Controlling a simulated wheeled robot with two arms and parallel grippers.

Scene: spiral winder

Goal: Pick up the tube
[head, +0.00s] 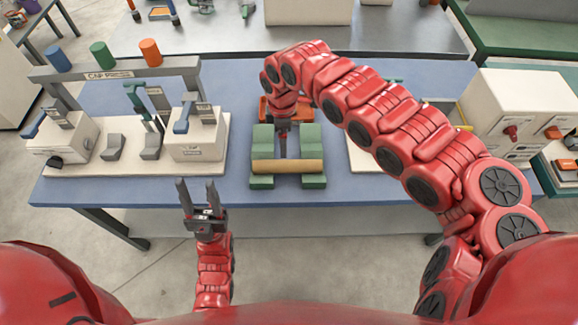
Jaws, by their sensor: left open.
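The tan tube (287,166) lies level across a green cradle (262,138) on the blue table. My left gripper (198,184) is open and empty, with its two dark fingers apart. It stands in front of the table's near edge, to the left of the tube. My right arm reaches over the table and bends down behind the tube. My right gripper (283,145) is small and dark between the green blocks, just behind the tube. I cannot tell whether its fingers touch the tube or are open.
The cap press (115,78) stands on a pale base at the left, with coloured cylinders on top. A white control box (515,110) stands at the right. The blue table (380,192) is bare along its near edge. Another grey bench lies behind.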

